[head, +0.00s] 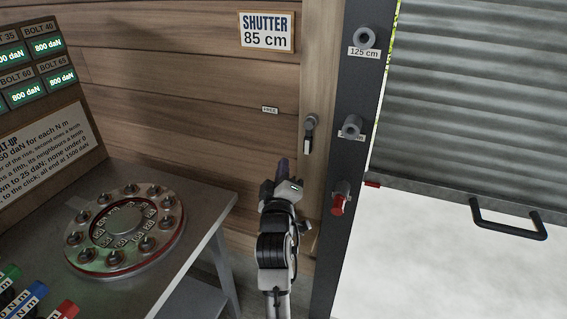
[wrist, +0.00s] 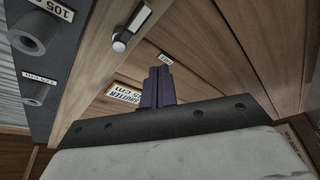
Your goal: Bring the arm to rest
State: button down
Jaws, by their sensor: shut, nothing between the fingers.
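My gripper (head: 281,170) is at the middle of the head view, pointing up and away in front of the plank wall. Its dark fingers are together, with nothing between them. In the wrist view the shut fingers (wrist: 158,88) stick out past the dark edge of the gripper body, with the wall behind them. The gripper appears apart from the post and the table.
A metal table with a bolted round flange (head: 125,232) stands left. A dark post right of my arm carries grey sockets (head: 364,37) and a red-ended pin (head: 338,205). A small lever (head: 309,135) is on the wooden post. The slatted shutter (head: 480,100) has a black handle (head: 508,220).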

jog(key=shift+s, duration=0.4)
